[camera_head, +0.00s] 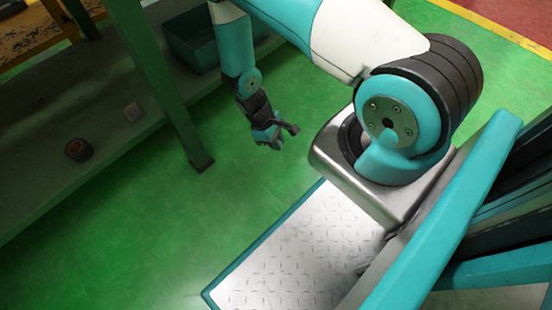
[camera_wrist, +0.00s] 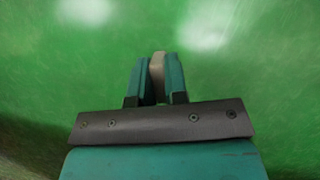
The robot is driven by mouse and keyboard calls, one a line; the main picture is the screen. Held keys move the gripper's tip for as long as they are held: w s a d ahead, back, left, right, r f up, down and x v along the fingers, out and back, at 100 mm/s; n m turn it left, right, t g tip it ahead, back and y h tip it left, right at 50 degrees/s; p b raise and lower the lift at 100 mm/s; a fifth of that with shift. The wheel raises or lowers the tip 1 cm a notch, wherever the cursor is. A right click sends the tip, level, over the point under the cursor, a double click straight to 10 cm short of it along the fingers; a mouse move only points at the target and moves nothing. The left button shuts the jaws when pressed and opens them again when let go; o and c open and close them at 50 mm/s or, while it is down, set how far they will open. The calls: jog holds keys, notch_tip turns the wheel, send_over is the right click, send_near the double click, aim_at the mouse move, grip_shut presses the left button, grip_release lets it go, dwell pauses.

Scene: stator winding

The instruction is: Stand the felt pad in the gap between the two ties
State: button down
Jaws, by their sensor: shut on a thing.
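My gripper (camera_head: 274,136) hangs in open air over the green floor, to the right of a green post. In the wrist view my gripper (camera_wrist: 156,80) has its two teal fingers closed on a narrow pale beige piece, which looks like the felt pad (camera_wrist: 157,68). The pad stands between the fingers, with its top edge showing at their tips. In the head view the pad is too small to make out. The two ties and the gap between them are not recognisable in either view.
A dark teal bin (camera_head: 192,45) stands farther back. The green post (camera_head: 155,80) stands between shelf and gripper. The floor around the gripper is clear.

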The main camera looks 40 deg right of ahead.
notch_tip(320, 180, down, 10)
jog(key=b, duration=0.4)
jog(key=shift+f+b, duration=0.1)
jog(key=shift+b, duration=0.3)
jog(key=shift+f, duration=0.1)
jog(key=c, duration=1.1)
grip_release()
jog(key=shift+c, duration=0.2)
